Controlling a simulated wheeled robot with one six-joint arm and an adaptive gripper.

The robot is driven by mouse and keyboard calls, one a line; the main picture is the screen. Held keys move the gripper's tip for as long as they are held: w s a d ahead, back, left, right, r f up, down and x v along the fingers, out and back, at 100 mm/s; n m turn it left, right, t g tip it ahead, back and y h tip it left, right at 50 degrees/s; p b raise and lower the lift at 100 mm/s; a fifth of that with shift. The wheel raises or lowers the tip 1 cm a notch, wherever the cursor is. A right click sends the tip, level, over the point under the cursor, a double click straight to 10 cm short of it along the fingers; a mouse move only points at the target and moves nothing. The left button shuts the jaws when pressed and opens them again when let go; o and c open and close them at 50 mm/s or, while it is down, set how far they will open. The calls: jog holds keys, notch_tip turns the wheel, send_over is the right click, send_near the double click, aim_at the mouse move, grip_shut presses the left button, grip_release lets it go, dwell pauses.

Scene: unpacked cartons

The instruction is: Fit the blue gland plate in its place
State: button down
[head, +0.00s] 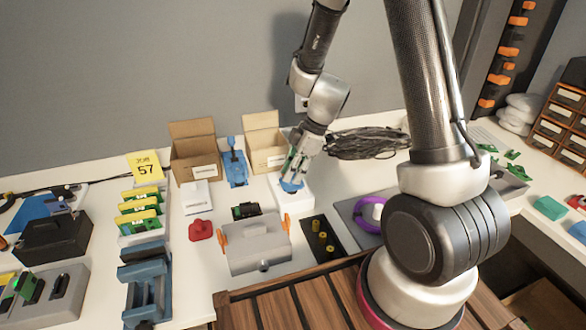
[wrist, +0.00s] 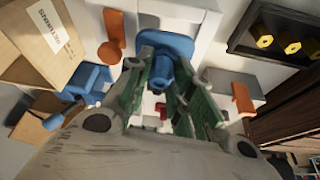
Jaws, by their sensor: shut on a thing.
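My gripper (head: 292,178) is shut on the blue gland plate (head: 291,187), low over a white block (head: 294,202) right of centre. In the wrist view the plate (wrist: 163,42) shows a flat blue body and a round stub between the green finger pads (wrist: 165,95). The white block (wrist: 190,14) lies behind the plate in that view. I cannot tell whether the plate touches it. The plate's underside and the block's top beneath it are hidden.
A grey enclosure (head: 254,250) with orange latches stands front left of the gripper. A black tray with yellow pieces (head: 321,246) is in front. Open cartons (head: 194,158), a blue fixture (head: 235,168) and a dark cable bundle (head: 368,143) are close by.

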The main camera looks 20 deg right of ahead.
jog(key=shift+f, duration=1.35)
jog(key=c, duration=1.2)
grip_release()
jog(key=shift+o, duration=0.2)
jog(key=v, duration=1.2)
